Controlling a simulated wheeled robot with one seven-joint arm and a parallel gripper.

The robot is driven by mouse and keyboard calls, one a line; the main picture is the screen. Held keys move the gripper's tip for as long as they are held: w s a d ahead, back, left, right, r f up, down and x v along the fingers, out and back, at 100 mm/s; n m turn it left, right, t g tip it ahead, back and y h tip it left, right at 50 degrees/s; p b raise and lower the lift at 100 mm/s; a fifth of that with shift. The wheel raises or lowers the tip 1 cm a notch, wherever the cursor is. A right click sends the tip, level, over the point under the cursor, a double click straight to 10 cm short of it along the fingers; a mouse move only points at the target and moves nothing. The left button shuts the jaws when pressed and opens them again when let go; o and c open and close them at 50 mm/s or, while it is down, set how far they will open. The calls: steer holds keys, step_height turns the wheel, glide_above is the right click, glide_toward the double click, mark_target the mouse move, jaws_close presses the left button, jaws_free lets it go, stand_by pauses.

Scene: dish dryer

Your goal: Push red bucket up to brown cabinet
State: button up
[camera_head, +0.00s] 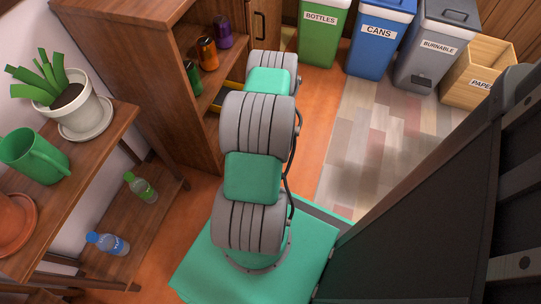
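The brown cabinet (130,60) stands at the upper left, with an open shelf side and a closed door (262,25). I see no red bucket in this view; my arm covers part of the floor and of the cabinet's front. My arm rises from the green base and reaches away toward the cabinet. My gripper does not show; the arm's far links hide what lies beyond them.
Green (322,35), blue (378,45) and grey (432,50) bins and a wooden paper box (470,75) line the back. A wooden shelf (98,160) at left holds a potted plant, green mug and bottles. A patchwork rug (375,130) lies clear at right.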

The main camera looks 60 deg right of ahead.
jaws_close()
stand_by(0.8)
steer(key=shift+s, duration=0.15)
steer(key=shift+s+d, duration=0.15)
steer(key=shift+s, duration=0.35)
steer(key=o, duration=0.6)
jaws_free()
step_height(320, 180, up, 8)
steer(key=p, duration=0.3)
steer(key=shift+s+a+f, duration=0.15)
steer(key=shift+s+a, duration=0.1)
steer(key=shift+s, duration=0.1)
